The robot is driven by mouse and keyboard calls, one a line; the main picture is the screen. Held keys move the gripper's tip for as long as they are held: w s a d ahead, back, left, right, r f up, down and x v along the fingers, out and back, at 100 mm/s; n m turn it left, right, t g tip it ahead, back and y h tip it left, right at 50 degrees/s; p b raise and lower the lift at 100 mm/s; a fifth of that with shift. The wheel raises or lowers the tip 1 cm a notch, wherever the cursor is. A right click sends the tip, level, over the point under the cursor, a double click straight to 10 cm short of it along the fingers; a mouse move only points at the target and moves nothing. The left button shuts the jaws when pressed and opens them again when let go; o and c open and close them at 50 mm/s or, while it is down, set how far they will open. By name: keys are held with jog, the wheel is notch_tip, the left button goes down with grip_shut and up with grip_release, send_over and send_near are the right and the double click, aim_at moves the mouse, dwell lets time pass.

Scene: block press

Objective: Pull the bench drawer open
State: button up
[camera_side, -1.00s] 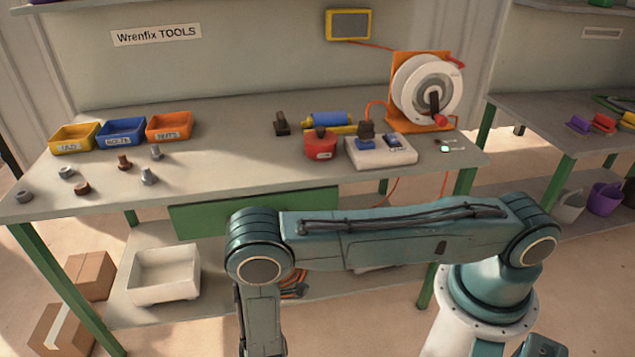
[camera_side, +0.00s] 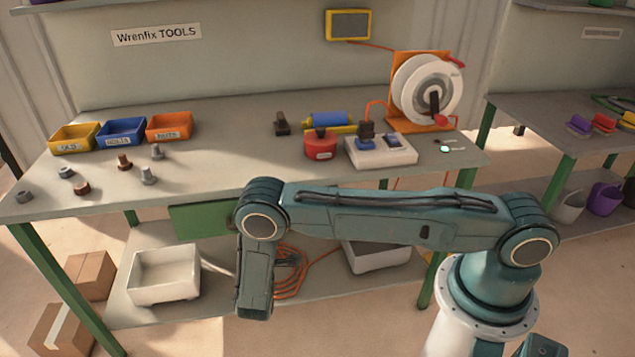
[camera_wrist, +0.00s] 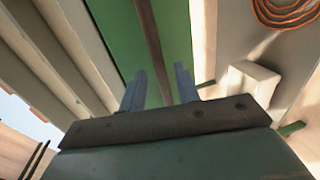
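The green drawer front (camera_side: 195,222) sits under the bench top in the side view. It looks flush with the bench, and its right part is hidden by my arm. In the wrist view the green front (camera_wrist: 110,35) fills the upper middle, with a dark bar handle (camera_wrist: 148,40) running down it. My gripper (camera_wrist: 159,85) is open, its two grey fingers apart on either side of the bar's line. Clear gaps show beside the bar. I cannot tell how deep the bar lies between the fingers.
On the lower shelf stand a white bin (camera_side: 163,285) and an orange cable coil (camera_side: 290,272). Cardboard boxes (camera_side: 88,272) are at the left.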

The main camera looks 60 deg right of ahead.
jog(key=shift+x, duration=1.8)
grip_shut()
